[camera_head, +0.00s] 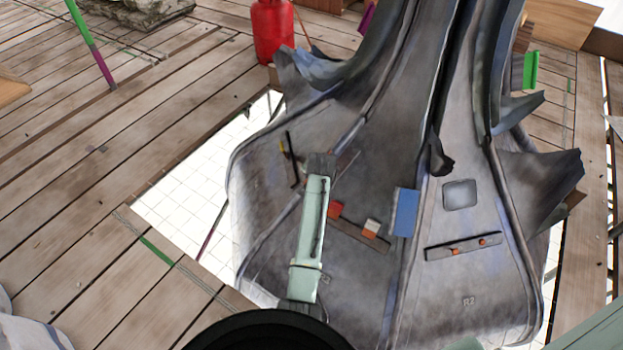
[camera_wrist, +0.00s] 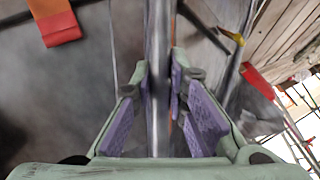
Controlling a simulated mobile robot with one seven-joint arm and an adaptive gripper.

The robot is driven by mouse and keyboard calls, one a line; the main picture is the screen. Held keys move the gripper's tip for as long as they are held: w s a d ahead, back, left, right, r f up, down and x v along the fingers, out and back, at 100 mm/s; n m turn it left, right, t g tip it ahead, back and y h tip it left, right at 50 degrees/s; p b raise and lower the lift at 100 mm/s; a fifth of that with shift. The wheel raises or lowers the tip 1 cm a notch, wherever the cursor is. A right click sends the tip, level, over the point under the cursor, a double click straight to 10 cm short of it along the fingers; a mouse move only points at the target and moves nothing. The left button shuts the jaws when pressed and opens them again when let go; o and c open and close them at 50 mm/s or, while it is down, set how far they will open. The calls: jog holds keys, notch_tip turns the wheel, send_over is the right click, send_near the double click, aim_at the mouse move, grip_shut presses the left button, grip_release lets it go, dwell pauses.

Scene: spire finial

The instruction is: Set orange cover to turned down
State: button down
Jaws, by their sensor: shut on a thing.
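On the grey spire shell, a brown strip bears a red-orange cover (camera_head: 335,210) and a white-and-orange piece (camera_head: 371,228). My gripper (camera_head: 320,160) is left of and above the strip in the head view. In the wrist view, the purple-padded fingers (camera_wrist: 158,100) flank a grey upright ridge (camera_wrist: 158,60) and are shut on it, apart from the flap.
A blue panel (camera_head: 405,212) stands right of the strip. Another dark strip (camera_head: 463,247) with small orange parts lies further right. A yellow-tipped dark bar (camera_head: 290,160) is left of my gripper. Jagged metal edges (camera_head: 310,72) stick out at the upper left. A red cylinder (camera_head: 272,32) stands behind.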

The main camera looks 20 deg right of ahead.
jog(key=d+f+n+t+y+b, duration=0.1)
jog(key=t+y+b, duration=0.1)
jog(key=b, duration=0.2)
jog(key=s+d+f+n+t+y+b, duration=0.1)
jog(key=f+n+t+y+b, duration=0.1)
jog(key=b, duration=0.3)
jog(key=d+f+n+t+y+b, duration=0.1)
jog(key=d+f+n+y+b, duration=0.1)
jog(key=b, duration=0.2)
jog(key=shift+s+t, duration=0.3)
jog(key=shift+t, duration=0.1)
jog(key=y+b, duration=0.1)
jog(key=b, duration=0.1)
jog(key=n+t+y+b, duration=0.1)
jog(key=b, duration=0.1)
jog(key=shift+w+d+n+b, duration=0.1)
jog(key=shift+d+n+b, duration=0.2)
jog(key=shift+r, duration=0.1)
jog(key=c, duration=1.6)
grip_release()
jog(key=shift+o, duration=0.2)
